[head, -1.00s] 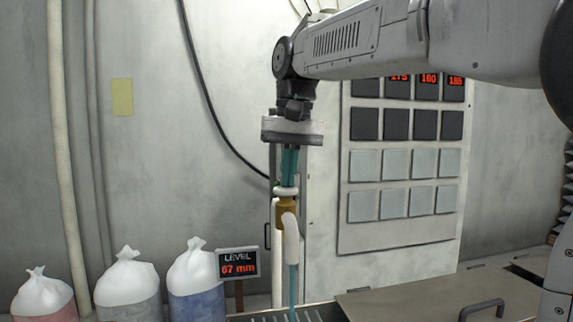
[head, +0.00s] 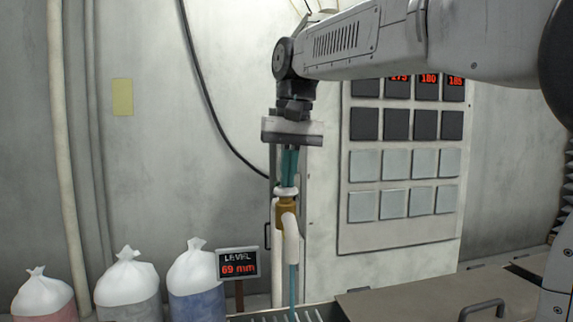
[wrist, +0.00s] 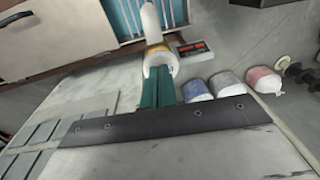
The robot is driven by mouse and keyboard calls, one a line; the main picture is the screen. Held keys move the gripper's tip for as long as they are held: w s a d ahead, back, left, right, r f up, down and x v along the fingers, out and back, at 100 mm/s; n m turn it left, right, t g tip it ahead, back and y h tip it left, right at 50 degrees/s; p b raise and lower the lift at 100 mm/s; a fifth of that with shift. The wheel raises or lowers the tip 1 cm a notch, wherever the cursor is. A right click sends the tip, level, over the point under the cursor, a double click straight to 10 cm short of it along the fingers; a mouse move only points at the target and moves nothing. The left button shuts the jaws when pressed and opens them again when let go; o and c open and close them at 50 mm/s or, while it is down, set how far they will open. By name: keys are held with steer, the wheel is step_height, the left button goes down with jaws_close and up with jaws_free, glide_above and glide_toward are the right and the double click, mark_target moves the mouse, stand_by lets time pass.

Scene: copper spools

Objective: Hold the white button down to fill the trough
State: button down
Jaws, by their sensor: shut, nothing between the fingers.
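My gripper (head: 288,182) points straight down with its teal fingers shut and nothing between them. Its tips meet the white button (head: 286,192) on top of the brass valve body (head: 285,212). The wrist view also shows the shut fingers (wrist: 158,82) against the white cap (wrist: 160,58). A white spout (head: 291,235) curves down from the valve, and a blue stream (head: 293,278) runs from it into the trough (head: 262,317), which is cut off by the picture's lower edge. The level sign (head: 237,263) reads 69 mm.
Three tied bags, reddish (head: 43,298), grey (head: 128,290) and blue (head: 193,285), stand at the left. A pale cabinet with a panel of square keys (head: 400,165) stands behind my arm. A lid with a handle (head: 482,308) lies right of the trough.

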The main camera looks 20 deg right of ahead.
mark_target(295, 189)
steer(key=shift+f, duration=0.25)
stand_by(0.5)
step_height(295, 189, up, 14)
steer(key=shift+s+d+r, duration=0.25)
steer(key=shift+s+d, duration=0.2)
stand_by(0.4)
steer(key=s+f, duration=0.8)
steer(key=f, duration=0.4)
steer(key=s+d+f+n, duration=0.1)
steer(key=s+f, duration=0.7)
steer(key=f, duration=0.4)
steer(key=s+f+n, duration=0.1)
steer(key=s+f, duration=0.7)
steer(key=f, duration=0.4)
steer(key=shift+d+f+t+h, duration=0.3)
steer(key=shift+d+f+h, duration=0.05)
steer(key=shift+d+h, duration=0.05)
